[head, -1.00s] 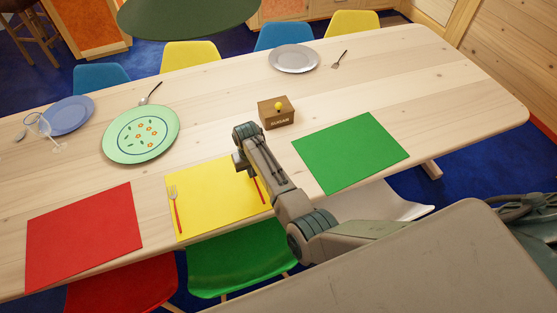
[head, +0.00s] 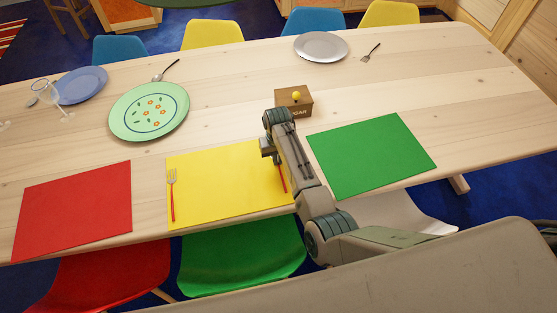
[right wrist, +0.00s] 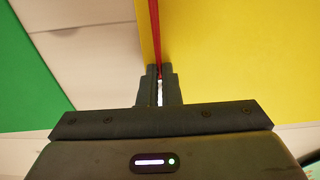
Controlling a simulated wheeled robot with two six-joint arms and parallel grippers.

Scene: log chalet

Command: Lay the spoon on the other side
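A red-handled utensil (head: 282,178), which I take to be the spoon, is at the right edge of the yellow placemat (head: 225,185). Its head is hidden by my right gripper. In the right wrist view its red handle (right wrist: 155,35) runs in between the close-set fingers, with a bit of bright metal there. My right gripper (head: 268,152) is low over the mat's right part, and in the right wrist view (right wrist: 158,88) it looks shut on the utensil. A red-handled fork (head: 172,195) lies on the mat's left side. My left gripper is not in view.
A red placemat (head: 75,210) lies left, a green placemat (head: 370,157) right. Behind stand a wooden sugar box (head: 293,108), a green flowered plate (head: 125,125), a blue plate (head: 80,85), a grey plate (head: 320,47) and a stemmed glass (head: 50,97). The middle of the yellow mat is clear.

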